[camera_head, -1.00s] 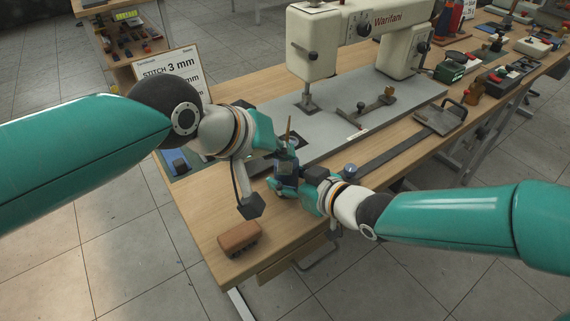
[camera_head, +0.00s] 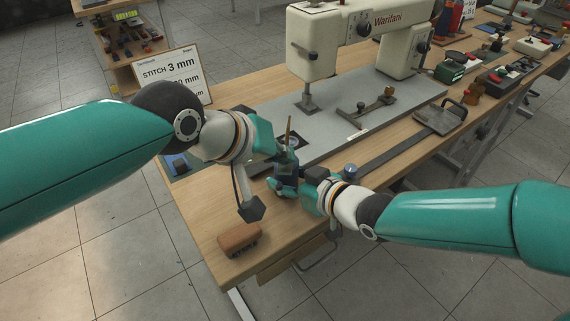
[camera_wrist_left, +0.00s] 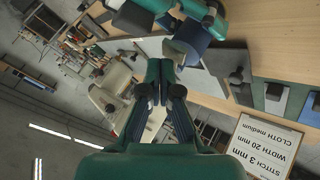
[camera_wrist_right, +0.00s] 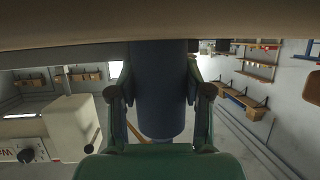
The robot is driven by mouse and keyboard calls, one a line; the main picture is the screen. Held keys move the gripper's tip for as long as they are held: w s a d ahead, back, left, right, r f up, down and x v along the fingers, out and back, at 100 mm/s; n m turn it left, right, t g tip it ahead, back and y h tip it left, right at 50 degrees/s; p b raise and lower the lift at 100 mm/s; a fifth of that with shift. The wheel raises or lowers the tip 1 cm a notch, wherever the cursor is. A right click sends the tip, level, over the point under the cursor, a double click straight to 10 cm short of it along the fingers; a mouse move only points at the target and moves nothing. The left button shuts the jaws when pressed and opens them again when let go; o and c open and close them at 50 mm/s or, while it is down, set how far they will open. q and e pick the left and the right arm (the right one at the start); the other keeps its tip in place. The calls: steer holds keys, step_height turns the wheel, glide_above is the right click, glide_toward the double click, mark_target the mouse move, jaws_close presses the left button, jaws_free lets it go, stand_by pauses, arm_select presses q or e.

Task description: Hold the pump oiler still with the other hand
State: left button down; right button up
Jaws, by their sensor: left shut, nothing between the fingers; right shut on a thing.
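The pump oiler is a dark blue can (camera_head: 288,165) with a thin copper-coloured spout, standing near the front left of the bench. My right gripper (camera_head: 285,184) is shut around its body. In the right wrist view the blue can (camera_wrist_right: 158,90) fills the space between the fingers. My left gripper (camera_head: 277,150) is beside the oiler's upper part, close to the spout. In the left wrist view its fingers (camera_wrist_left: 163,78) are together with nothing between them, and the blue can (camera_wrist_left: 190,38) is beyond them. The fingertips partly hide the oiler in the head view.
A brown brush-like block (camera_head: 238,239) lies at the bench's front left corner. A cream sewing machine (camera_head: 313,45) stands on a grey plate (camera_head: 340,131) behind. A sign (camera_head: 172,72) stands at the back left. A long dark bar (camera_head: 390,152) lies to the right.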

mark_target(282, 167)
arm_select(q)
steer(key=shift+f, duration=1.2)
stand_by(1.0)
steer(key=shift+r, duration=1.6)
steer(key=shift+r, duration=0.15)
steer(key=shift+r, duration=2.35)
steer(key=shift+w+r, duration=0.1)
steer(key=shift+r, duration=0.25)
step_height(282, 167, up, 3)
